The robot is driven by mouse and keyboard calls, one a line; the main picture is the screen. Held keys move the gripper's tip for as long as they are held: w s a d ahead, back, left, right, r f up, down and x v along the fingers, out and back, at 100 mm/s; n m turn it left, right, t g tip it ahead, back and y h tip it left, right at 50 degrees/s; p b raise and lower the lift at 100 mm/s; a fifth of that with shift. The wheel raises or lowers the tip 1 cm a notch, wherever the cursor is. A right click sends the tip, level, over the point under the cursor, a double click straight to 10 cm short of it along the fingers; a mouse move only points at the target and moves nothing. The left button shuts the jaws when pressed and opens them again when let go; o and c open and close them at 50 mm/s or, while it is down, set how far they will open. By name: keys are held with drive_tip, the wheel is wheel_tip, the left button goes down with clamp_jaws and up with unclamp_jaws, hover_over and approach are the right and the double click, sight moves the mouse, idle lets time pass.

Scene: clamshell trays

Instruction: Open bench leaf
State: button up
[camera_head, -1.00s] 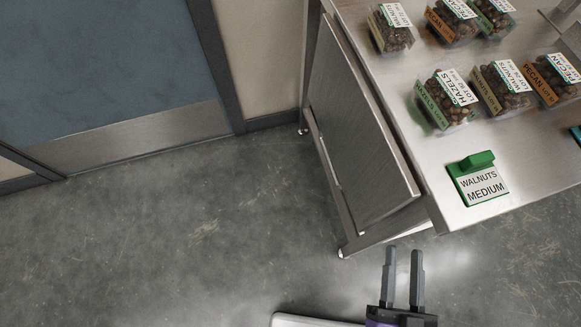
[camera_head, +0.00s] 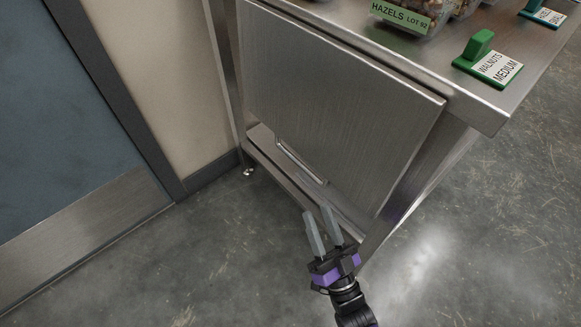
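The bench leaf (camera_head: 335,95) is a brushed steel panel hanging down at the end of the steel bench, its upper edge along the bench top. A slim bar-like handle (camera_head: 300,162) shows near its lower edge. My gripper (camera_head: 319,211) is open and empty, its two grey fingers apart. It is in front of the leaf's lower edge, just below and right of the handle in the picture. I cannot tell whether a finger touches the leaf.
The bench top (camera_head: 490,104) holds clear trays of nuts, one labelled HAZELS (camera_head: 402,17), and a green-handled WALNUTS MEDIUM sign (camera_head: 489,62). A bench leg and lower rail stand by the leaf. A blue door (camera_head: 60,130) is at the left. The floor (camera_head: 190,265) in front is clear.

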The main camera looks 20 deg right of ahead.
drive_tip(key=t+y, duration=0.1)
drive_tip(key=t, duration=0.1)
approach(299, 166)
drive_tip(key=w, duration=0.3)
drive_tip(key=shift+s+r+b+x, duration=0.15)
drive_tip(key=shift+b+x, duration=0.1)
drive_tip(key=shift+x, duration=1.95)
drive_tip(key=shift+s+r+b+x, duration=0.15)
drive_tip(key=shift+b+x, duration=0.1)
drive_tip(key=shift+x, duration=2)
drive_tip(key=shift+d, duration=0.2)
clamp_jaws()
